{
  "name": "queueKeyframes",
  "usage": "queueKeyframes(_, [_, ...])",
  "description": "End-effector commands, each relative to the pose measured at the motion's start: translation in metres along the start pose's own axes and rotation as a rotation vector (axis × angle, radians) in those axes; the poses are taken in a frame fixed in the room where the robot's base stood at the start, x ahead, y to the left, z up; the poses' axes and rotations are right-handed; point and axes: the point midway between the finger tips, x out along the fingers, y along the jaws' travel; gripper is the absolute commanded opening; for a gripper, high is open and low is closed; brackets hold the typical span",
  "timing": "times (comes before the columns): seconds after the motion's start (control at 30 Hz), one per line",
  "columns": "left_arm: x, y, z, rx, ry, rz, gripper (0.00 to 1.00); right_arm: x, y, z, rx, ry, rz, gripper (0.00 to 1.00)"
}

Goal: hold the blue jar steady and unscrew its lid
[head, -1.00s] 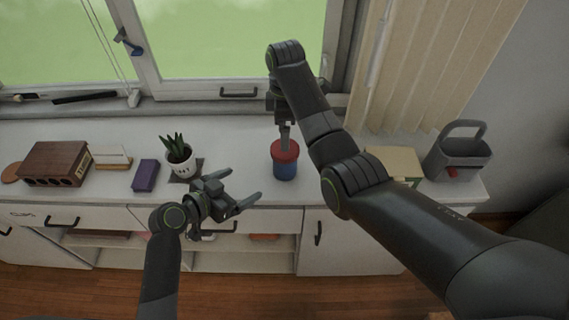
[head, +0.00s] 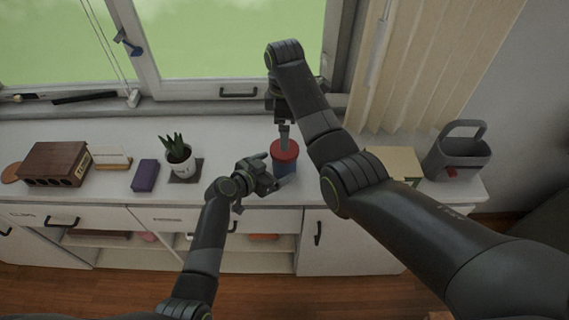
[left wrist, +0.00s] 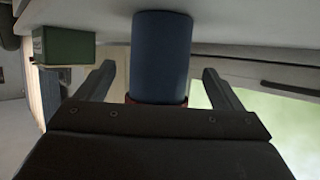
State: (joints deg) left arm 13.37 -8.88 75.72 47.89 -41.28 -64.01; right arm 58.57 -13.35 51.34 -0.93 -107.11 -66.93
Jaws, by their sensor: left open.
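The blue jar (head: 289,169) with its red lid (head: 285,150) stands upright on the white cabinet top. In the left wrist view the blue jar (left wrist: 161,55) appears inverted, between my two spread fingers, with a gap on each side. My left gripper (head: 274,170) is open at the jar's left side, fingers pointing at its body. My right gripper (head: 285,144) points straight down at the lid from above. Its fingers are seen edge-on, so their opening and any contact with the lid are unclear.
A potted plant (head: 179,158) on a dark mat, a purple box (head: 145,175) and a wooden block with holes (head: 55,164) stand to the left. A box with a pale top (head: 393,163) and a grey caddy (head: 459,152) stand right. The window is behind.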

Motion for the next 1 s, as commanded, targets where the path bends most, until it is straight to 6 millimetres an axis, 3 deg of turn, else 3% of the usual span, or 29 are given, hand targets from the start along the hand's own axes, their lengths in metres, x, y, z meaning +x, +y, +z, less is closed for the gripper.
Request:
queueKeyframes(0.3, [0.028,0.000,0.000,0.000,0.001,0.001,0.88,0.000,0.000,0.000,0.000,0.000,0.000,0.95])
queueKeyframes(0.7, [0.033,0.000,0.000,0.000,0.000,0.000,0.88,0.000,0.000,0.000,0.000,0.000,0.000,0.95])
queueKeyframes(1.0, [0.033,0.000,0.000,0.000,0.000,0.000,0.52,0.000,0.000,0.000,0.000,0.000,0.000,0.95])
